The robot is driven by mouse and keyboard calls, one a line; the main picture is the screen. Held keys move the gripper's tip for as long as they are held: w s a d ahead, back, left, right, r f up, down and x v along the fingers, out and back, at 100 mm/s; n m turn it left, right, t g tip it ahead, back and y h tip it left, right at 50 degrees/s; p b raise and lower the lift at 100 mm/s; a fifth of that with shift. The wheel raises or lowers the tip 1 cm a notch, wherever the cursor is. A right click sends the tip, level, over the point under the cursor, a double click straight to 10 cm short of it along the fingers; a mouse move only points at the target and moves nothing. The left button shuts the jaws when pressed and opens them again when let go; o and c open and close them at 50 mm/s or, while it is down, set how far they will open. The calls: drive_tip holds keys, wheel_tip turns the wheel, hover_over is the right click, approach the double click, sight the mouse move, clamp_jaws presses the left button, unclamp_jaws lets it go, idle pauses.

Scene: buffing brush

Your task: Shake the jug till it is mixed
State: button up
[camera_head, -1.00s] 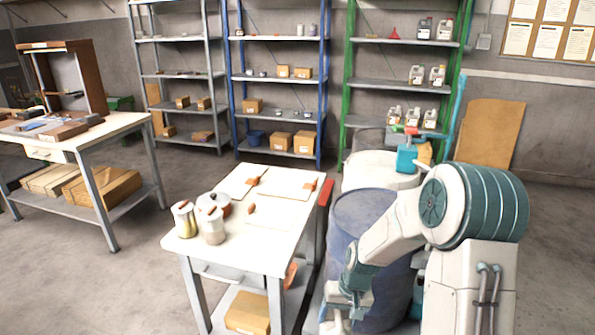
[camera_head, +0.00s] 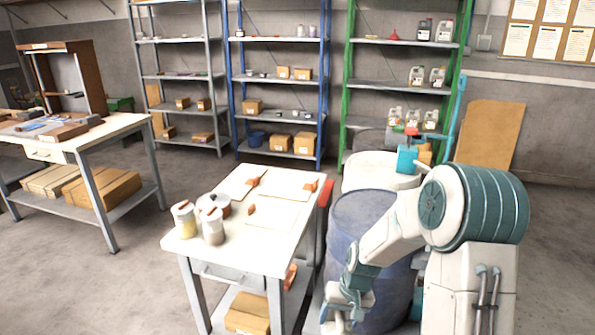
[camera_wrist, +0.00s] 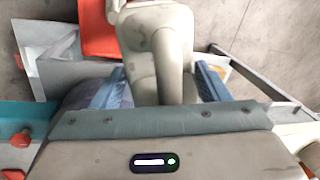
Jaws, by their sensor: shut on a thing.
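The jug (camera_wrist: 150,30) is a pale grey-beige container in the wrist view. Its narrower part lies between the two blue fingers of my gripper (camera_wrist: 163,85), which is shut on it. In the head view my gripper (camera_head: 343,300) is low, near the bottom edge, just right of the white-topped table (camera_head: 262,238). The jug is hard to make out there, and its contents cannot be seen.
The white-topped table bears tins and brushes on sheets. A blue drum (camera_head: 362,212) stands close behind my arm. A red part (camera_wrist: 97,30) shows beside the jug in the wrist view. Shelves line the back wall. Open floor lies left of the table.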

drive_tip(key=d, duration=0.4)
drive_tip(key=a, duration=0.4)
drive_tip(key=shift+a, duration=0.15)
drive_tip(key=shift+d+f+b, duration=0.2)
drive_tip(key=shift+d, duration=1)
drive_tip(key=shift+d+f+b, duration=0.15)
drive_tip(key=shift+d+f, duration=0.05)
drive_tip(key=shift+d, duration=1)
